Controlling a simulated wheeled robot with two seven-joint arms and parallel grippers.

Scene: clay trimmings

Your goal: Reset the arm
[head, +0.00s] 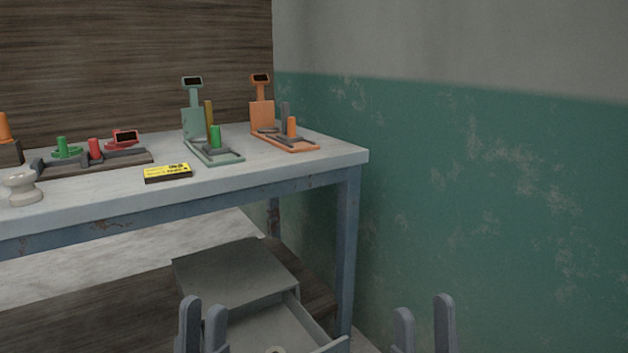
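My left gripper (203,325) shows at the bottom edge of the head view, left of centre. Its two fingers stand upright with a narrow gap between them and nothing in it. My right gripper (424,328) is further right at the bottom edge, with its fingers clearly apart and empty. Both are in front of the workbench (300,165) and touch nothing that I can see. Only the finger ends show; the rest of both arms is out of view.
A green device (193,122), an orange device (262,115), a dark rack (110,161), a yellow-topped box (168,173) and a pale knob-shaped piece (23,188) stand on the bench. Below, a grey drawer unit (235,272) has its drawer (290,325) pulled out. The green wall (480,200) bounds the right.

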